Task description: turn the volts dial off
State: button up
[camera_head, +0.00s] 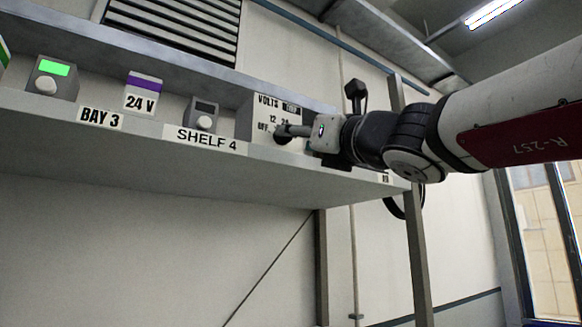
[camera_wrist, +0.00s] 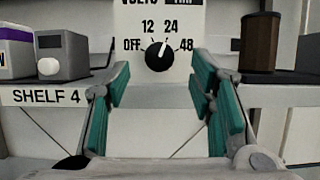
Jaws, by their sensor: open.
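The volts dial (camera_wrist: 158,56) is a black round knob on a white panel (camera_wrist: 128,70) marked OFF, 12, 24 and 48. Its white pointer line is tilted up and right, toward 24. In the head view the volts box (camera_head: 258,118) stands on the shelf, and my gripper's fingers partly cover the dial. My gripper (camera_wrist: 160,78) is open and empty in the wrist view, its teal finger pads to the left and right and below the knob. In the head view my gripper (camera_head: 295,131) is in front of the panel; whether it touches the dial cannot be told.
The shelf (camera_head: 150,138) holds a grey device (camera_wrist: 62,55) with a knob left of the volts box, a 24 V box (camera_head: 143,93), and a green-screened device (camera_head: 52,77). A brown cylinder (camera_wrist: 260,42) stands to the right. Below the shelf is free space.

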aim_at(281, 141)
jog(key=shift+p+x, duration=0.5)
jog(key=shift+x, duration=1.85)
jog(key=c, duration=1.2)
